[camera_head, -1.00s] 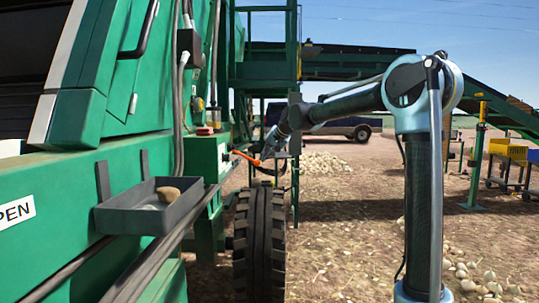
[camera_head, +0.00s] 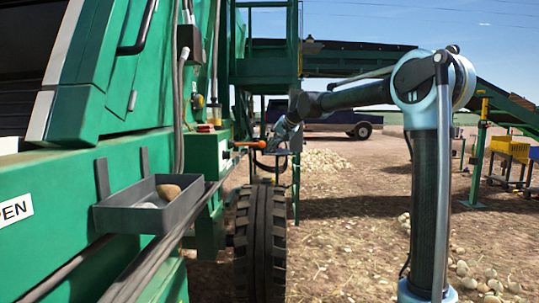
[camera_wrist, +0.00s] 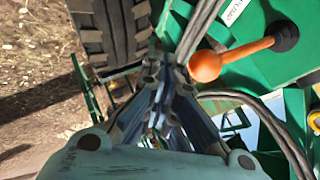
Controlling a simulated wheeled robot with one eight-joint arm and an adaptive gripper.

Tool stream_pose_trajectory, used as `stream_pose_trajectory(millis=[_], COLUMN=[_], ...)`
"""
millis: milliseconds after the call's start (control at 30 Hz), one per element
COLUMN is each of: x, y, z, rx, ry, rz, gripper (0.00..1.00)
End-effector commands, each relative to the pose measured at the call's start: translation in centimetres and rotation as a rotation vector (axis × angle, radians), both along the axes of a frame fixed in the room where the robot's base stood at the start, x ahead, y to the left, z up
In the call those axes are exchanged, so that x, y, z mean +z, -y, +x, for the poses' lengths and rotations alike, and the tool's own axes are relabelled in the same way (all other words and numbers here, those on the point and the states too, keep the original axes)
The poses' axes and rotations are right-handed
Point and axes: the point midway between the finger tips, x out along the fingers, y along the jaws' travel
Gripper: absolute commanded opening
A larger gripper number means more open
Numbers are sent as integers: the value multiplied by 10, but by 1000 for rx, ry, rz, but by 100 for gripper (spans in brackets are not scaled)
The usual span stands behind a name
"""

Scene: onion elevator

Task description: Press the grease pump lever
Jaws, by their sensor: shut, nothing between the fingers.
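The grease pump lever (camera_head: 249,144) is an orange handle that sticks out about level from the green machine's side box. In the wrist view the lever (camera_wrist: 240,52) ends in an orange ball, and its other end sits in a black boot on the green panel. My gripper (camera_head: 274,146) is at the right of the lever's free end in the head view. In the wrist view my gripper (camera_wrist: 165,72) is shut and empty, with its tips just left of the orange ball. I cannot tell whether they touch it.
A grey tray (camera_head: 118,217) with potato-like lumps hangs on the green machine (camera_head: 60,190) at the left. A large black tyre (camera_head: 259,240) stands below the lever. Cables (camera_wrist: 200,28) run close to my fingers. Open ground lies at the right.

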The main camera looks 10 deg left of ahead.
Motion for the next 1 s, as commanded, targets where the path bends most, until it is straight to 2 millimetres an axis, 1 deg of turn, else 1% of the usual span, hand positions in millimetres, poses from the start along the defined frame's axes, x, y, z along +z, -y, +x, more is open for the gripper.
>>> stream_pose_trajectory(millis=[33, 200, 433, 633, 1000], x=[6, 28, 50, 59, 60], y=[8, 28, 51, 59, 60], z=[-6, -21, -36, -42, -42], rx=[-1, -1, -1, 0, -1], ry=[-1, 0, 0, 0, 0], rz=[0, 1, 1, 1, 1], gripper=[0, 0, 0, 0, 0])
